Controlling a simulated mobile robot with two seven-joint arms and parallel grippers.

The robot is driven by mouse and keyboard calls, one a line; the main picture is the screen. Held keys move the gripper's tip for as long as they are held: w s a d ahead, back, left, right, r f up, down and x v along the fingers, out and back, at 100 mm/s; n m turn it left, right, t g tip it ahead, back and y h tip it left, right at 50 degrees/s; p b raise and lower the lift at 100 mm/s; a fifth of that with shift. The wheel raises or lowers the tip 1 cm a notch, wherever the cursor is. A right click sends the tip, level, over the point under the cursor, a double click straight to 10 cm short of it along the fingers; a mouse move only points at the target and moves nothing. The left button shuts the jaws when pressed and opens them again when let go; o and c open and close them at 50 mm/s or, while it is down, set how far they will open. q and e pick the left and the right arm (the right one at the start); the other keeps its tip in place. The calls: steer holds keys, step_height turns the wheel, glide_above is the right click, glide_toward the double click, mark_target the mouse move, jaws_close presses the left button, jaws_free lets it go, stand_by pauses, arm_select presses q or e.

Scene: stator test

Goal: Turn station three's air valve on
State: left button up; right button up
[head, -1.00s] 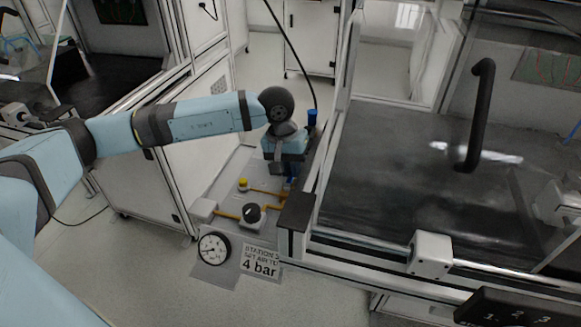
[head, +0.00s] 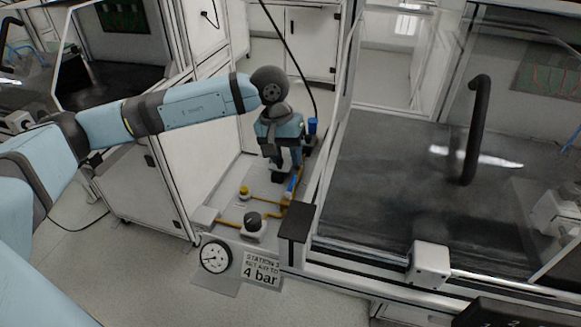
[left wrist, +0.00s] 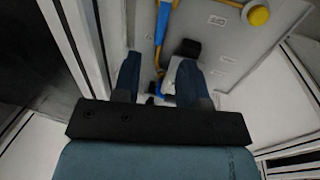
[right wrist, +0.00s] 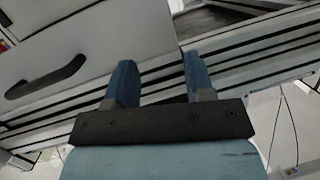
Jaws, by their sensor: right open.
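Station three's panel shows in the head view, with a sign reading "4 bar" (head: 261,270). A blue lever handle (head: 291,187) sits on a yellow pipe at the panel's right side and looks in line with that pipe. It also shows at the top of the left wrist view (left wrist: 161,24). My left gripper (head: 286,164) is just behind the lever, pointing down, its fingers apart with nothing seen gripped. In the left wrist view the lever lies beyond the gap between the fingers (left wrist: 160,82). My right gripper (right wrist: 160,82) shows only in the right wrist view, open and empty.
A round black knob (head: 252,221), a yellow button (head: 244,192) and a pressure gauge (head: 215,256) share the panel. A blue-topped part (head: 312,125) stands beside my left gripper. The bench frame (head: 297,222) rises close on the right; a cabinet stands left.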

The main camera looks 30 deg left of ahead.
arm_select(q)
step_height(320, 180, up, 7)
steer(key=a+p, duration=0.1)
steer(key=shift+s+a, duration=0.2)
arm_select(e)
steer(key=shift+s+d+f+g+h, duration=0.2)
steer(key=shift+d+f+g+h, duration=0.15)
steer(key=shift+f, duration=0.3)
steer(key=shift+s+d+f+g+h, duration=0.15)
steer(key=shift+s+d+f+g, duration=0.1)
steer(key=shift+d+f, duration=0.3)
arm_select(q)
steer(key=shift+r, duration=0.1)
arm_select(e)
steer(key=shift+a, duration=0.25)
steer(key=shift+s+f, duration=0.1)
steer(key=shift+f, duration=0.05)
